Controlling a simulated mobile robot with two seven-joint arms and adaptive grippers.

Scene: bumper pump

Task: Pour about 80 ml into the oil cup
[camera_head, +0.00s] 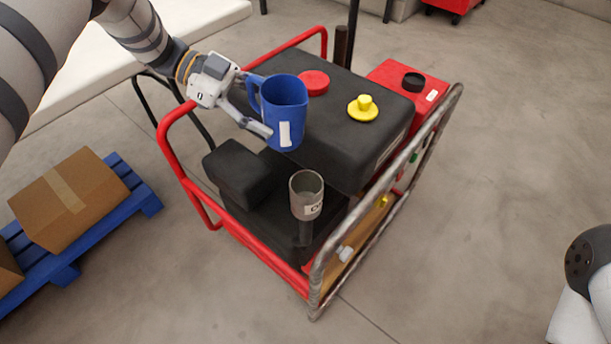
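A blue jug (284,112) with a white label is held upright above the black part of the machine. My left gripper (262,106) comes in from the left and is closed around the jug's handle side. The oil cup (306,196) is a grey, translucent cup with a label, standing on a dark stem at the front of the machine. The jug is above and slightly left of the cup in the picture, apart from it. The liquid inside the jug is not visible. My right gripper is not in view; only part of my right arm shows at the lower right.
The machine has a black tank (345,135) with a yellow cap (363,108) and a red cap (314,82). A red and grey tube frame (330,262) surrounds it. A cardboard box (68,200) sits on a blue pallet (142,192) at left. The floor at right is clear.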

